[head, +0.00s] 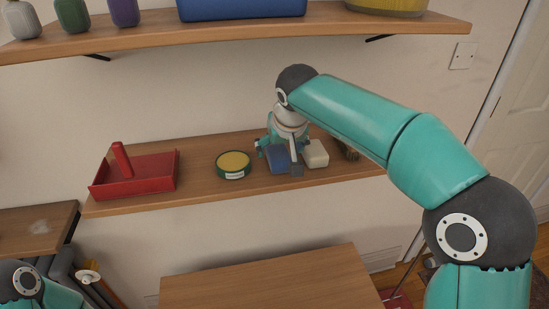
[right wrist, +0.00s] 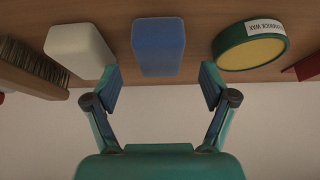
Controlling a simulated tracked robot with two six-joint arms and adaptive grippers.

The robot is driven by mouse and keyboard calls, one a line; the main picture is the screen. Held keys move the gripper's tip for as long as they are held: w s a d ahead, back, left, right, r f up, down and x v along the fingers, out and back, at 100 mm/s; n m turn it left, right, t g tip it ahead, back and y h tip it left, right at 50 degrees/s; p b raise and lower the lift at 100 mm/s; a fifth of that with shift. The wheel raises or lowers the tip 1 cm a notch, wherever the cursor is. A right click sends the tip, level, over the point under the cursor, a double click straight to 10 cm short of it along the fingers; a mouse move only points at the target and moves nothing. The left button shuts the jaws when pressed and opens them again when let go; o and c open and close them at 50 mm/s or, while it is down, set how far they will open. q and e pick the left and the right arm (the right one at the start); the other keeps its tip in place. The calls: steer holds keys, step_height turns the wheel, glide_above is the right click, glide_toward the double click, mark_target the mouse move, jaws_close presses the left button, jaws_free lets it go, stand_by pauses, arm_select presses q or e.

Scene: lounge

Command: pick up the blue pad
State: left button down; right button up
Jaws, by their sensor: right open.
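The blue pad (head: 278,158) lies on the lower wall shelf (head: 205,198), between a round tin and a white block. My right gripper (head: 279,156) is over it in the head view and hides part of it. In the right wrist view the blue pad (right wrist: 158,47) is at the top middle, ahead of the open fingers of my right gripper (right wrist: 160,88). Its near end reaches toward the gap between the fingertips, and I see no finger gripping it. Part of my left arm shows at the lower left of the head view, but its gripper fingers do not show clearly.
The white block (right wrist: 80,55) and the tin with yellow top (right wrist: 250,50) stand close on either side of the pad. A brush (right wrist: 30,68) lies beyond the white block. An upper shelf (head: 235,38) hangs above.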

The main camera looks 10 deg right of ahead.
mark_target(279, 153)
steer(key=x, duration=0.4)
steer(key=shift+w+p, duration=0.1)
steer(key=shift+p, duration=0.25)
steer(key=c, duration=1.1)
